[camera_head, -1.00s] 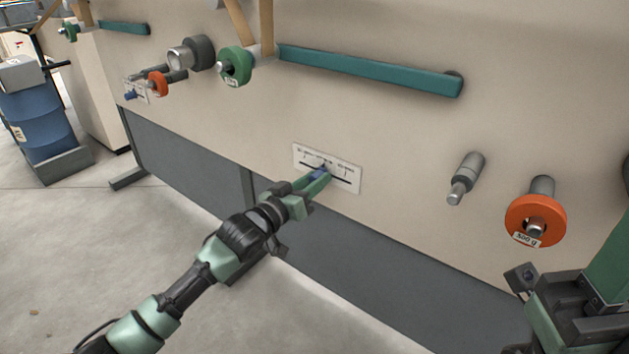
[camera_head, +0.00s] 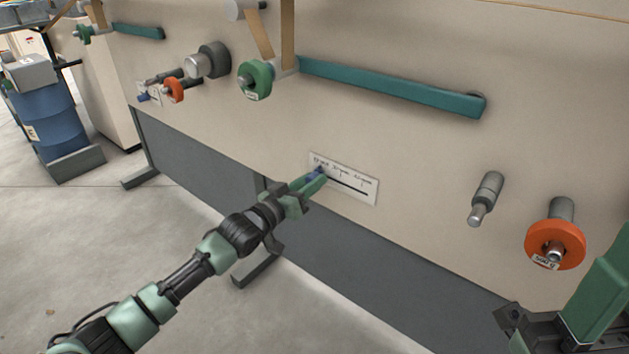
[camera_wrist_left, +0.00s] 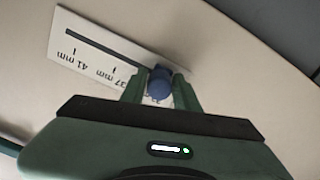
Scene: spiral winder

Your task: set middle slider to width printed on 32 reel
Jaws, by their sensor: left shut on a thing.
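The middle slider is a blue knob (camera_head: 316,172) on a white scale plate (camera_head: 360,190) with a dark slot. The knob stands near the left end of the slot in the head view. My left gripper (camera_head: 318,180) is shut on the knob. In the left wrist view the knob (camera_wrist_left: 160,84) sits between the fingers, and the plate (camera_wrist_left: 75,32) appears upside down. Marks of 41 mm and 37 mm can be read there; a third label is partly hidden by a finger and the knob. No label reading 32 is legible on any reel.
Above are a green hub (camera_head: 255,80) with a small label and a teal bar (camera_head: 390,86). A grey peg (camera_head: 486,198) and an orange disc (camera_head: 555,245) stick out at right. My right gripper (camera_head: 515,318) is partly cut off below them.

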